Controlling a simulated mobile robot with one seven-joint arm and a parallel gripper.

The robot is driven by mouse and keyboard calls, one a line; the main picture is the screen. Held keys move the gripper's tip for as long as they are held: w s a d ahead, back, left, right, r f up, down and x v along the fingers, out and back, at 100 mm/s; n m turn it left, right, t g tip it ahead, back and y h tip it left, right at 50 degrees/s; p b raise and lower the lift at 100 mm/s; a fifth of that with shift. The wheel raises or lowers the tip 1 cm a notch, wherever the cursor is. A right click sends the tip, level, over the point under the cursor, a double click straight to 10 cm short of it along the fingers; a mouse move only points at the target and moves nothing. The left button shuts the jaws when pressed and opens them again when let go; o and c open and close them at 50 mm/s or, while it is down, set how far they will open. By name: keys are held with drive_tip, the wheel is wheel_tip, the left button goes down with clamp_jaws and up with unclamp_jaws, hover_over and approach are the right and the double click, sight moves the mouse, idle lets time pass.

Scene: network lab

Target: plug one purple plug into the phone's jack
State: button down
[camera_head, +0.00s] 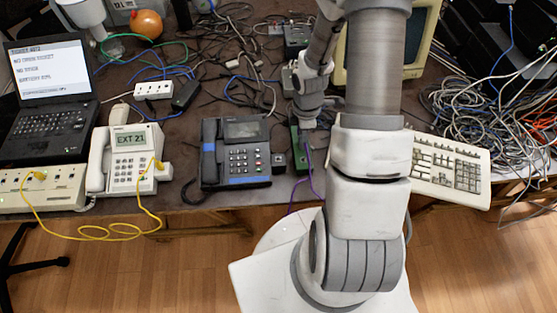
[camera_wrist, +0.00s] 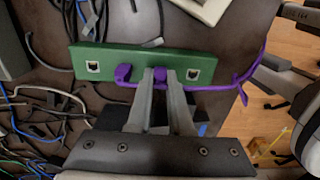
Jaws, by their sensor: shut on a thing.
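A dark desk phone (camera_head: 236,152) with blue strips and a small screen sits near the table's front edge in the head view; I cannot make out its jack. A green block (camera_head: 299,148) stands to its right, and it also shows in the wrist view (camera_wrist: 130,58) with two square sockets. My gripper (camera_wrist: 160,72) is over the block, its fingers shut on a purple plug (camera_wrist: 160,76) between the sockets. Another purple plug (camera_wrist: 123,73) is at the block, left of my fingers. A purple cable (camera_wrist: 250,72) runs off the block's right end. My arm partly hides the block in the head view.
A white phone (camera_head: 127,160) reading EXT 21 has a yellow cable (camera_head: 150,207) plugged in. A laptop (camera_head: 45,105) is at left. A keyboard (camera_head: 450,165) and tangled cables (camera_head: 465,110) lie at right. Loose black and blue cables cover the table behind the dark phone.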

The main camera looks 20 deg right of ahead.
drive_tip(key=shift+r, duration=0.1)
idle(0.6)
drive_tip(key=shift+r+p, duration=1.85)
drive_tip(key=shift+r, duration=0.2)
drive_tip(key=c, duration=1.4)
unclamp_jaws()
clamp_jaws()
